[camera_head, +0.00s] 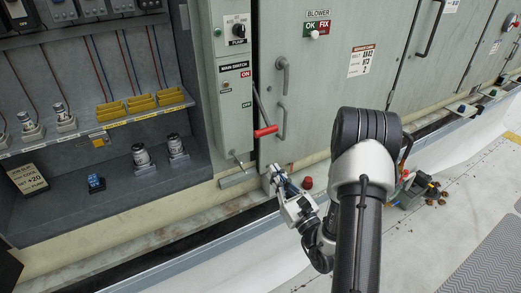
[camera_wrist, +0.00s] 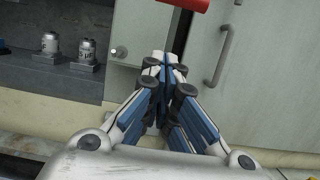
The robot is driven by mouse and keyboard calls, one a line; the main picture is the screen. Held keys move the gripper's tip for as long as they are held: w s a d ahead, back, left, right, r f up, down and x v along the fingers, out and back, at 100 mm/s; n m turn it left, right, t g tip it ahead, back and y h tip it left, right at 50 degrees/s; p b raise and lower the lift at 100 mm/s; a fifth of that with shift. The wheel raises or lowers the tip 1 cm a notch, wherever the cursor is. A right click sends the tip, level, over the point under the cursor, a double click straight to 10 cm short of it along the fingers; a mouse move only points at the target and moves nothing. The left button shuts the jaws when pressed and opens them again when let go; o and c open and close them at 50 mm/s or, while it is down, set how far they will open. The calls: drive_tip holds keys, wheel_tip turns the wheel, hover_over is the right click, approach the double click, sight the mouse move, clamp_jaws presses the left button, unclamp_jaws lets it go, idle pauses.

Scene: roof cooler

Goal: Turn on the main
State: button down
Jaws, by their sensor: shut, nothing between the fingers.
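The main switch panel (camera_head: 234,90) is a narrow grey-green box in the head view, labelled MAIN SWITCH, with a red ON plate (camera_head: 245,74) above a green plate. Its lever (camera_head: 261,108) slants down to the right and ends in a red handle (camera_head: 266,131) near the panel's lower right. The red handle also shows at the top edge of the wrist view (camera_wrist: 183,4). My gripper (camera_head: 275,178) is below the red handle and apart from it, near the cabinet's bottom edge. In the wrist view, its fingers (camera_wrist: 165,62) are closed together and empty.
A cabinet door (camera_head: 310,80) with a curved handle (camera_head: 282,121) stands right of the lever. An open bay (camera_head: 90,150) with fuses and yellow holders is at left. A small metal knob (camera_head: 237,160) is low on the panel. A red knob (camera_head: 307,183) sits near my gripper. Tools lie right (camera_head: 420,190).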

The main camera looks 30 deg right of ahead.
drive_tip(key=shift+w, duration=0.15)
drive_tip(key=b+x, duration=0.2)
drive_tip(key=x, duration=0.8)
drive_tip(key=shift+r, duration=0.15)
drive_tip(key=s+r, duration=0.2)
drive_tip(key=r, duration=0.1)
drive_tip(key=shift+s, duration=0.15)
drive_tip(key=shift+d, duration=0.1)
